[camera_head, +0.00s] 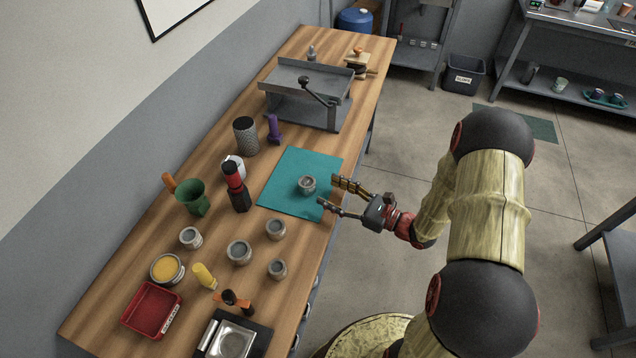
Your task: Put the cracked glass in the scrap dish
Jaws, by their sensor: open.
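A small grey glass (307,185) stands upright on the teal mat (283,203). Similar glasses (276,229), (239,251), (277,269) and (191,238) stand on the bare wood nearer the front. No crack can be made out on any of them at this size. A red open dish (150,311) with a pale label too small to read sits at the front left of the table; it looks empty. My gripper (328,192) is open and empty. Its fingers point left over the mat's right edge, just right of the glass on the mat and apart from it.
Between mat and red dish stand a green pitcher (193,198), a black-and-red grinder (237,188), a yellow-filled tin (167,268) and a yellow bottle (204,276). A scale (232,341) lies at the front. A grey metal machine (306,92) stands behind the mat.

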